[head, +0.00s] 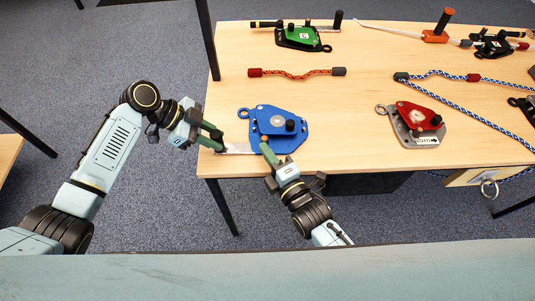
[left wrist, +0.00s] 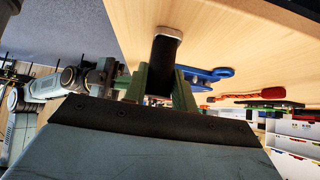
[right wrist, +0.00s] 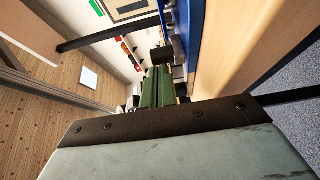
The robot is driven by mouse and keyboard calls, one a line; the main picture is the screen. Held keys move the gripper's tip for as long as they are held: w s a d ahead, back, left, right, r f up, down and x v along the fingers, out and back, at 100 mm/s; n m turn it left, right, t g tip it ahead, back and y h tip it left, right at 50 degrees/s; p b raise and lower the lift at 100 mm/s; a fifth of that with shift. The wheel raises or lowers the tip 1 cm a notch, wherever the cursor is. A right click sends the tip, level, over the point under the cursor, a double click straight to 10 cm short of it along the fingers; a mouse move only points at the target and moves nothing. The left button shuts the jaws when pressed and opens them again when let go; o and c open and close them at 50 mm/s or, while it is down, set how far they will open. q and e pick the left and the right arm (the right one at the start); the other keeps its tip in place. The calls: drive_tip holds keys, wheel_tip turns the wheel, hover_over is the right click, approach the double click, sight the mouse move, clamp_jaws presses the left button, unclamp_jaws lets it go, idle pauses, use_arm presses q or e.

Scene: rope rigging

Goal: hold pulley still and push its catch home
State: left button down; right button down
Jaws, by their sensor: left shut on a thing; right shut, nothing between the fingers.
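The blue pulley (head: 285,122) lies flat near the table's front left corner, with a dark knob (head: 290,126) on its face. A pale flat strip (head: 240,148) extends left from it. My left gripper (head: 217,136) is shut on a black upright handle (left wrist: 164,62) at the strip's left end. My right gripper (head: 267,149) is shut and empty at the pulley's front edge. In the right wrist view, a black cylinder (right wrist: 162,54) shows just beyond its fingertips, beside the blue body (right wrist: 183,25); I cannot tell whether they touch. The catch is not clearly distinguishable.
A red pulley (head: 418,115) on a grey plate lies to the right, beside a blue rope (head: 475,114). A short orange rope (head: 297,73) and a green pulley (head: 300,36) lie behind. Bare wood (head: 350,140) is right of the blue pulley. A dark post (head: 208,40) stands left.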

drive_tip(key=shift+w, duration=0.65)
use_arm(q)
drive_tip(key=shift+s+r, duration=0.1)
drive_tip(key=shift+s, duration=0.1)
use_arm(e)
drive_tip(key=shift+w+d+r, duration=0.1)
drive_tip(key=shift+d+r, duration=0.05)
drive_tip(key=shift+r, duration=0.05)
use_arm(q)
drive_tip(key=shift+w, duration=0.1)
use_arm(e)
drive_tip(key=shift+s+a, duration=0.2)
drive_tip(key=shift+s, duration=0.2)
use_arm(q)
drive_tip(key=shift+w, duration=0.15)
use_arm(e)
drive_tip(key=s, duration=0.1)
drive_tip(key=s+a, duration=0.1)
drive_tip(key=s, duration=0.1)
drive_tip(key=shift+f, duration=0.2)
drive_tip(key=v, duration=1)
drive_tip(key=shift+s, duration=0.35)
use_arm(q)
drive_tip(key=c, duration=1.1)
unclamp_jaws()
drive_tip(key=shift+o, duration=0.2)
